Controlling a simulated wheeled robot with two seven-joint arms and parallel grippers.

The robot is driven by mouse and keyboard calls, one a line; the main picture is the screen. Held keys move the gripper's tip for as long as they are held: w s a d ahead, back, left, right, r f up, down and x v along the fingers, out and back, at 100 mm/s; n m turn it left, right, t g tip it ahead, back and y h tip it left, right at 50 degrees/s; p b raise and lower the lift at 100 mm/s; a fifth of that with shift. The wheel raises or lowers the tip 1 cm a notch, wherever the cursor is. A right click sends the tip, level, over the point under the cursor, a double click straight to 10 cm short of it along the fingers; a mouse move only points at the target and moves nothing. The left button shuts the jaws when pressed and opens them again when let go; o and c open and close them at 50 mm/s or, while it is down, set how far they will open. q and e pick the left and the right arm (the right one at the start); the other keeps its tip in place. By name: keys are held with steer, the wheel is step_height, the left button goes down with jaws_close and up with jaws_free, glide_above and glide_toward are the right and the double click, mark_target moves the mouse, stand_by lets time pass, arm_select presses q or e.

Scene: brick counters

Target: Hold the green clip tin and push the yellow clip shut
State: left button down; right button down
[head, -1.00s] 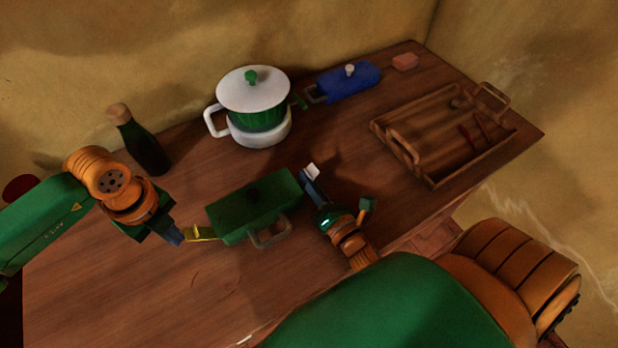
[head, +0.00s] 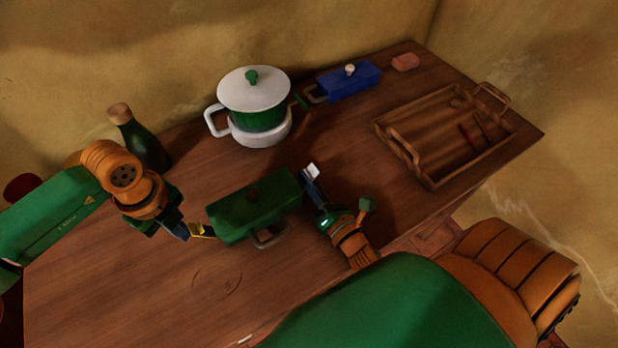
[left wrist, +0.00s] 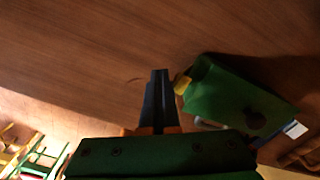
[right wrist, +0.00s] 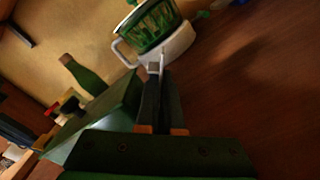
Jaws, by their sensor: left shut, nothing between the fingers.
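The green clip tin (head: 232,218) lies on the wooden counter in front of the pot, with a grey handle (head: 270,238) on its near side. Its yellow clip (head: 201,231) sticks out from the left end and looks tilted upward. It also shows in the left wrist view (left wrist: 181,85). My left gripper (head: 184,233) is shut and empty, its tips close beside the clip; contact is unclear. My right gripper (head: 311,174) is at the tin's right end, fingers close together with a pale piece at the tips. Whether they grip the tin is unclear.
A white-lidded green pot (head: 255,92) and a dark bottle (head: 142,140) stand behind. A blue tin (head: 350,84) and pink block (head: 405,62) lie at the back. A wooden tray (head: 432,181) is at right. The counter's front left is clear.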

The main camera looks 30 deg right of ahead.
mark_target(200, 226)
arm_select(q)
steer(key=shift+w+d, duration=0.1)
steer(key=shift+d, duration=1.5)
arm_select(e)
steer(key=shift+d, duration=0.1)
arm_select(q)
steer(key=r, duration=0.2)
steer(key=a+r, duration=0.1)
steer(key=r, duration=0.5)
steer(key=shift+a, duration=0.15)
arm_select(e)
steer(key=shift+w, duration=0.1)
steer(key=c, duration=1)
jaws_free()
